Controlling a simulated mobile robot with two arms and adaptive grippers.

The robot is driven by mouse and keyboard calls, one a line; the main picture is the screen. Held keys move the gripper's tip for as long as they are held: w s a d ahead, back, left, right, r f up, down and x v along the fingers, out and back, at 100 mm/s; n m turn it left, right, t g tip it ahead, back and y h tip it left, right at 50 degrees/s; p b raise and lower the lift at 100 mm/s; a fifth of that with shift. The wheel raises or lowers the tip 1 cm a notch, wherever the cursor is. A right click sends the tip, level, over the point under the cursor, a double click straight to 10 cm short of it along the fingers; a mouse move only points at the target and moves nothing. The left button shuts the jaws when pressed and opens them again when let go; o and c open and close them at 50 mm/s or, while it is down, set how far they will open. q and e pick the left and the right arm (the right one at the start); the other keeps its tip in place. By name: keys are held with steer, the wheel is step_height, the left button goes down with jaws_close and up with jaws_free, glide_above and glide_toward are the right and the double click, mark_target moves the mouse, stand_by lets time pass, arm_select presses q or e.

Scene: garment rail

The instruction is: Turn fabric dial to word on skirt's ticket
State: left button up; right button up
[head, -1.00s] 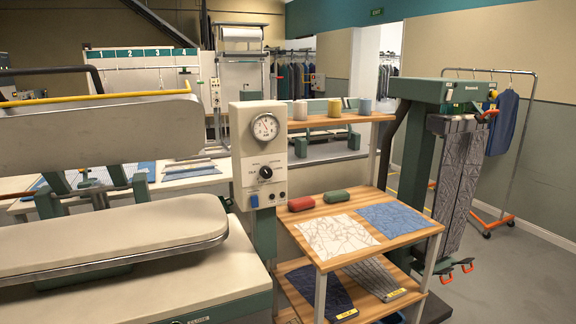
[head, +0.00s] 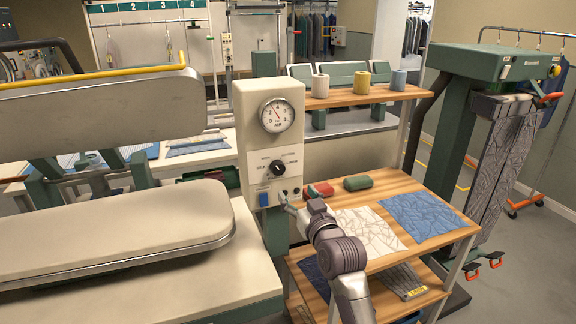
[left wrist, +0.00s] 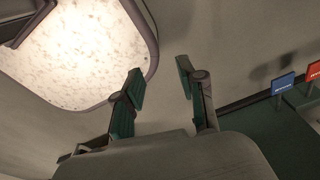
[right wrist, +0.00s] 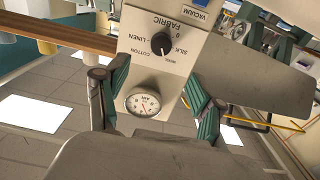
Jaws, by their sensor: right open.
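The fabric dial (head: 278,168) is a black knob on the cream control box (head: 267,110), below a round gauge (head: 276,115). I cannot identify the skirt; a yellow ticket (head: 417,291) is unreadable.
The padded press (head: 110,235) stands left of the box. A wooden shelf unit at right bears red (head: 319,190) and green (head: 357,183) rolls, white cloth (head: 367,230) and blue cloth (head: 425,214). Cones stand on the upper shelf (head: 345,98).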

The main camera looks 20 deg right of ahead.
mark_target(279, 171)
steer(key=w, duration=0.4)
steer(key=w+p, duration=0.1)
steer(key=w, duration=0.2)
steer(key=w+p, duration=0.1)
steer(key=w, duration=0.3)
steer(key=shift+w+a, duration=0.35)
arm_select(q)
steer(key=shift+s+a+r, duration=0.1)
steer(key=shift+s+r, duration=0.05)
steer(key=shift+r, duration=0.45)
steer(key=shift+s+r, duration=0.15)
steer(key=shift+r, duration=0.45)
arm_select(e)
steer(key=shift+w, duration=0.6)
arm_select(q)
steer(key=shift+s, duration=0.1)
arm_select(e)
steer(key=shift+c, duration=1.2)
steer(key=c, duration=0.9)
arm_select(q)
steer(key=shift+s, duration=0.1)
